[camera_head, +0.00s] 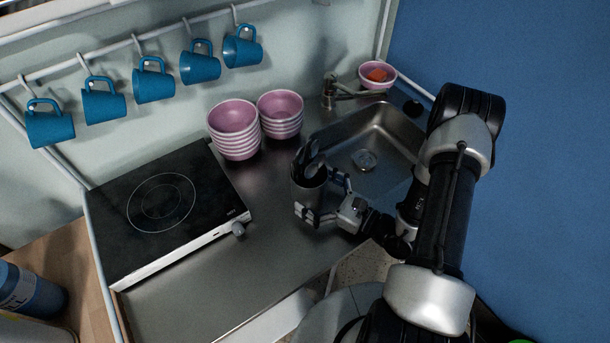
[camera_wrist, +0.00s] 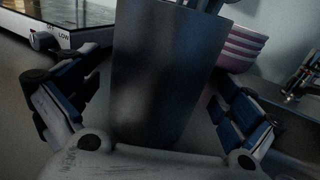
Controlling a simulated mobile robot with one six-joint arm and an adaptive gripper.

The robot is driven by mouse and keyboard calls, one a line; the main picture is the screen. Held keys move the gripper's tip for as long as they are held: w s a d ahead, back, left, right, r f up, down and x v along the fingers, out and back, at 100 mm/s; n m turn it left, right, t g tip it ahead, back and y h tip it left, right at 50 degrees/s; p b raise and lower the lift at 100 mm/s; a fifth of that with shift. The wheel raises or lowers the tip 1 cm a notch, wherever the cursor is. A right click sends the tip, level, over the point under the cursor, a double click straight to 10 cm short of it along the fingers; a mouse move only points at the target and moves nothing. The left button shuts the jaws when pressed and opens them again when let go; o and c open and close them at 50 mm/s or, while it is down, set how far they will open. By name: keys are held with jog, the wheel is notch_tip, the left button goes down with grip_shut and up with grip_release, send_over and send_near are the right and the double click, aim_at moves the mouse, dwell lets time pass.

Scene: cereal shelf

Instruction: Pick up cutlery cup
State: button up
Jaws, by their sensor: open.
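The cutlery cup (camera_head: 307,190) is a grey, tapered cup with dark utensils standing in it. It stands upright on the steel counter, just left of the sink. In the wrist view the cup (camera_wrist: 165,75) fills the middle of the picture, and its top is cut off by the frame. My gripper (camera_head: 322,200) is at the cup from the right in the head view. In the wrist view its fingers (camera_wrist: 150,108) are open, one on each side of the cup. A gap shows at the left finger; whether the right finger touches the cup is unclear.
A black cooktop (camera_head: 165,205) lies left of the cup, with a knob (camera_head: 238,229) at its front edge. Two stacks of pink bowls (camera_head: 235,130) stand behind. The sink (camera_head: 380,140) is to the right. Blue mugs (camera_head: 200,65) hang on the rail. Counter in front is clear.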

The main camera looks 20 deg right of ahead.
jog(key=shift+x, duration=1.05)
jog(key=c, duration=1.6)
